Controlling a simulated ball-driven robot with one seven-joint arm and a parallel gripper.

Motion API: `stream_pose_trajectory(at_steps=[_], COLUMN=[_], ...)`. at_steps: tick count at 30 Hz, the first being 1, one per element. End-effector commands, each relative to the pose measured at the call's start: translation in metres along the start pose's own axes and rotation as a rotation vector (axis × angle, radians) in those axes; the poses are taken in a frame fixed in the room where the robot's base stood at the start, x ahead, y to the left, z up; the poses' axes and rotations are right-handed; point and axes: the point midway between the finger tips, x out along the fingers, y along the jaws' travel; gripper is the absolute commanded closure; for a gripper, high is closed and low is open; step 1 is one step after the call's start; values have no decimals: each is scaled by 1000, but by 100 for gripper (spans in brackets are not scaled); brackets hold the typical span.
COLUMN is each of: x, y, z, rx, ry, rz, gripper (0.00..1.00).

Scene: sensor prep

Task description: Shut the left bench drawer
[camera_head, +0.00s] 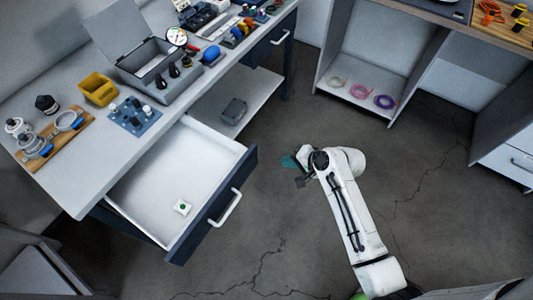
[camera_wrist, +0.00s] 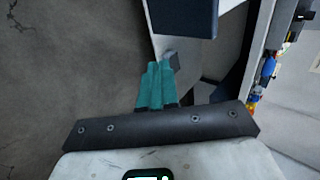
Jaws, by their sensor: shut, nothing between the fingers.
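The left bench drawer (camera_head: 178,172) is pulled far out from under the grey bench in the head view. Its dark blue front has a white bar handle (camera_head: 226,208). A small white item with a green dot (camera_head: 182,207) lies inside the drawer. My gripper (camera_head: 288,160) is to the right of the drawer front, apart from it, over the floor. In the wrist view its teal fingers (camera_wrist: 157,84) are together and hold nothing. A dark blue panel (camera_wrist: 183,14) shows above the fingertips; I cannot tell surely whether it is the drawer front.
The bench top (camera_head: 75,182) carries a yellow bin (camera_head: 98,88), a grey case (camera_head: 160,75) and several fittings. A lower shelf (camera_head: 252,92) holds a small grey box (camera_head: 234,111). A shelf unit with coloured rings (camera_head: 384,101) stands at back right. The cracked floor between is clear.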

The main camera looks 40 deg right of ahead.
Motion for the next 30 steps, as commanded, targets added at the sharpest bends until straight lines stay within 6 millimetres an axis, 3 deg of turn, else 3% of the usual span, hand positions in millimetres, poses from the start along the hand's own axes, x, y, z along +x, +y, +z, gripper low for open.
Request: stream_pose_trajectory(at_steps=[10,12,19,30], x=[67,74,91,94], y=[0,-10,-24,-27], z=[1,1,1,1], rx=[-3,-6,-5,-4], ry=[-3,-3,-1,-1], rz=[3,1,3,3], gripper=[100,100,100,100])
